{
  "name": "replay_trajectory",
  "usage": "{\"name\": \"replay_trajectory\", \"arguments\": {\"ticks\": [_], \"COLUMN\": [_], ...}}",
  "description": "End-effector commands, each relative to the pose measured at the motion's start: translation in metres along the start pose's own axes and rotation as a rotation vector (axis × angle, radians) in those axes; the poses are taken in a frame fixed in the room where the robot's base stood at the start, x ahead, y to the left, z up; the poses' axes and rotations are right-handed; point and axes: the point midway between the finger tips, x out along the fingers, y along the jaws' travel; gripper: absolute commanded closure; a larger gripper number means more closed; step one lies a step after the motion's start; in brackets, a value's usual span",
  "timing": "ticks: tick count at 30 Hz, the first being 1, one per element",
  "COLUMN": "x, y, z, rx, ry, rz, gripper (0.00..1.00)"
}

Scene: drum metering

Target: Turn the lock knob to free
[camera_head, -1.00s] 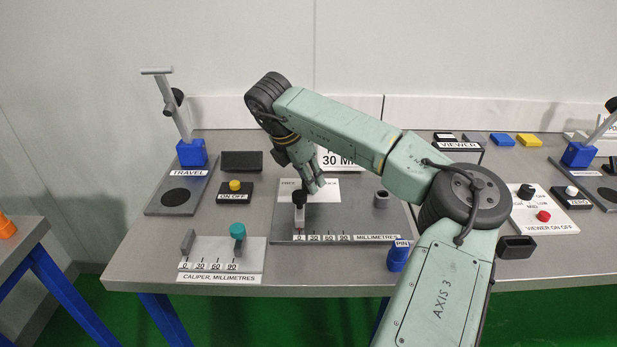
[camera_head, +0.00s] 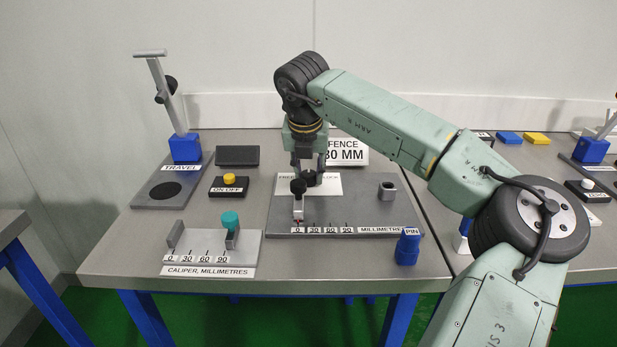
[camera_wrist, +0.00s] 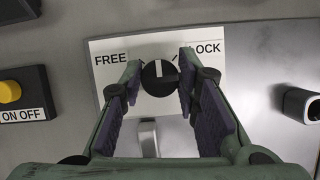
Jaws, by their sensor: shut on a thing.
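The lock knob (camera_wrist: 160,77) is round and black with a white pointer line, on a white plate (camera_wrist: 98,73) marked FREE at left and LOCK at right. In the wrist view its line points nearly straight up, between the two marks. My gripper (camera_wrist: 160,76) is shut on the knob, one finger on each side. In the head view my gripper (camera_head: 308,172) points straight down over the plate (camera_head: 332,185), and the knob (camera_head: 310,180) shows low between the fingers. The fingers partly cover the lettering.
A grey socket (camera_head: 387,191) and a blue PIN block (camera_head: 407,247) are to the right. A yellow ON OFF button (camera_head: 229,180) is to the left.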

Motion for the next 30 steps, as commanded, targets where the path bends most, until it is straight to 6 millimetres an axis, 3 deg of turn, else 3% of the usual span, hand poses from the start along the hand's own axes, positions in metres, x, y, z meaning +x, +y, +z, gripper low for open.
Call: {"name": "replay_trajectory", "arguments": {"ticks": [18,30], "x": [-0.0011,-0.0005], "y": [-0.0015,-0.0017], "z": [0.0007,0.0008], "rx": [-0.514,-0.703], "ry": [0.003,0.002], "rz": [0.217,0.293], "gripper": [0.99,0.99]}}
